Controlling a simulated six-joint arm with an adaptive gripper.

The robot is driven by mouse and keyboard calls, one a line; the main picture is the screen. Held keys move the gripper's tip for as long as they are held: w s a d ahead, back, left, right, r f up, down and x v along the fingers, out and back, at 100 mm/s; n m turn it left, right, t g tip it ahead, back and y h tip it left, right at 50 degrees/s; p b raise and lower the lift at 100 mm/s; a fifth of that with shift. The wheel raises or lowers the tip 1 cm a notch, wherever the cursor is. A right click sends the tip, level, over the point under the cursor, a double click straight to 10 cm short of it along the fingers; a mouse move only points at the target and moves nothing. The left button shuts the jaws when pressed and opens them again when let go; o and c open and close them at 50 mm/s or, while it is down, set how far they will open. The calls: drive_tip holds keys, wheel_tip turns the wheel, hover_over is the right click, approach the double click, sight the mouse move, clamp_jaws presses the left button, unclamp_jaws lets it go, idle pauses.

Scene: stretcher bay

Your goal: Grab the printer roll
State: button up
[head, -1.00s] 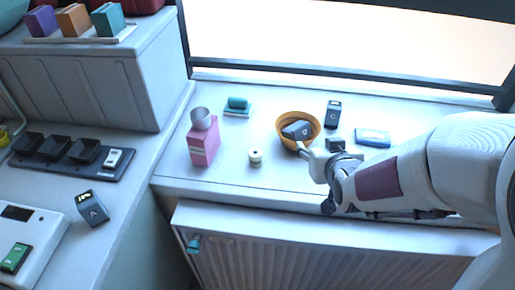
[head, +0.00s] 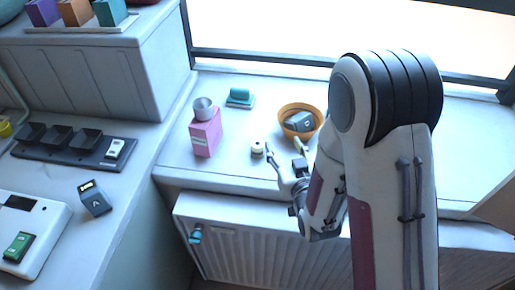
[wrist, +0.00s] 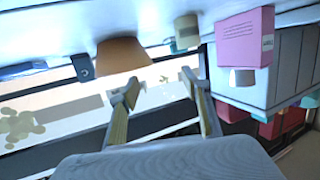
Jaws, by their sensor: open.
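The printer roll appears to be the small cream spool (head: 257,149) standing upright on the white sill, between the pink box and the orange bowl. In the wrist view the picture is upside down, and the roll (wrist: 187,30) shows near the top, beyond the right fingertip. My gripper (head: 285,153) is open and empty, with its fingers apart (wrist: 160,88). In the head view it is just right of the roll, its left fingertip close beside it. I cannot tell whether they touch.
The orange bowl (head: 285,120) with a dark block in it is close behind my right finger. The pink box (head: 206,138) with a metal cup (head: 203,108) on top stands left of the roll. A teal item (head: 240,96) lies behind. A radiator (head: 235,250) is below the sill.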

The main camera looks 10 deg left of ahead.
sight(260, 149)
drive_tip(key=shift+n+t+y, duration=0.3)
drive_tip(key=shift+t+y, duration=0.4)
drive_tip(key=shift+y, duration=0.2)
drive_tip(key=s+a+f, duration=0.1)
drive_tip(key=f, duration=0.1)
drive_tip(key=s+a+f, duration=0.1)
drive_tip(key=s+a, duration=0.1)
drive_tip(key=shift+s+f, duration=0.1)
drive_tip(key=shift+f, duration=0.3)
drive_tip(key=shift+s+a+f+y, duration=0.1)
drive_tip(key=shift+s+f+y, duration=0.1)
drive_tip(key=shift+s, duration=0.2)
drive_tip(key=shift+s+a+f+y, duration=0.1)
drive_tip(key=shift+s+y, duration=0.1)
drive_tip(key=shift+s, duration=0.15)
drive_tip(key=shift+w, duration=0.1)
drive_tip(key=shift+x, duration=1.25)
drive_tip(key=shift+w+a, duration=0.1)
drive_tip(key=shift+x, duration=2.45)
drive_tip(key=c, duration=1.2)
